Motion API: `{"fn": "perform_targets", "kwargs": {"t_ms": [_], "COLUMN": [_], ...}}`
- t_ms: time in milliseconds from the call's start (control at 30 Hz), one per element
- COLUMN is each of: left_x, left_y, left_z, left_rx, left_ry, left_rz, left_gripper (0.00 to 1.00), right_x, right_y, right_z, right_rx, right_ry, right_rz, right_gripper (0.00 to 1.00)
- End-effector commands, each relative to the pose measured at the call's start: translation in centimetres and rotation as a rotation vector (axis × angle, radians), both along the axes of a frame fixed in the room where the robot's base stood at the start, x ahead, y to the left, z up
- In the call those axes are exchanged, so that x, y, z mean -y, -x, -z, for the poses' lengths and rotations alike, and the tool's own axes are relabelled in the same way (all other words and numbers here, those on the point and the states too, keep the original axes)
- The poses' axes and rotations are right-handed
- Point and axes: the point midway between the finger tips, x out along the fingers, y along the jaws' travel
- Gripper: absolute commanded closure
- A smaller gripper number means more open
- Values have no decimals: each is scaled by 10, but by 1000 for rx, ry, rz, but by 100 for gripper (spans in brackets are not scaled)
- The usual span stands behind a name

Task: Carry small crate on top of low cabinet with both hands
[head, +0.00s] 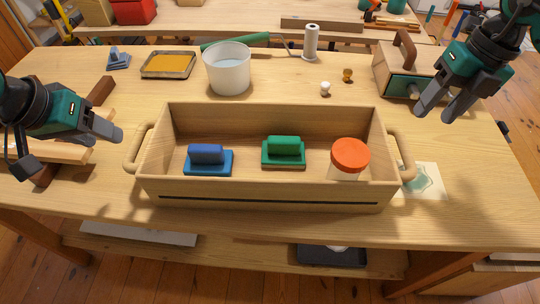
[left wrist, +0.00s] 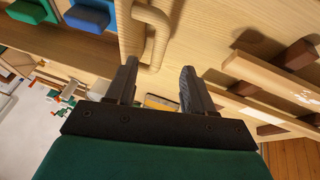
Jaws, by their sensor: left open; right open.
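The small crate (head: 272,192) is a long, open wooden box with a rounded handle at each end, standing on the wooden workbench. It holds a blue block-shaped tool (head: 207,160), a green one (head: 284,152) and a jar with an orange lid (head: 350,156). My left gripper (head: 118,136) is open and empty, just left of the crate's left handle (head: 136,148). That handle also shows in the left wrist view (left wrist: 158,35), ahead of the open fingers (left wrist: 158,88). My right gripper (head: 435,108) is open and empty, raised above and right of the right handle (head: 403,154). I cannot identify the low cabinet.
Wooden strips (head: 62,151) lie at the left under my left arm. A patterned card (head: 424,181) lies right of the crate.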

Motion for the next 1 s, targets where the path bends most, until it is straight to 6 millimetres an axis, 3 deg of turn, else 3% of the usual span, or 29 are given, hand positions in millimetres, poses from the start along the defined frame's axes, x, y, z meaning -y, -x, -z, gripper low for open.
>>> {"fn": "perform_targets", "kwargs": {"t_ms": [533,733,1000], "left_x": [19,22,23], "left_y": [-36,-43,-44], "left_z": [89,105,107], "left_rx": [-3,-1,-1], "left_ry": [0,-1,-2], "left_rz": [0,1,0], "left_gripper": [47,47,47], "right_x": [-20,-23,-23], "right_y": [0,0,-1], "right_z": [97,113,116], "right_rx": [-3,-1,0], "right_ry": [-1,-1,0], "right_rz": [-1,0,0], "right_gripper": [49,49,49]}}
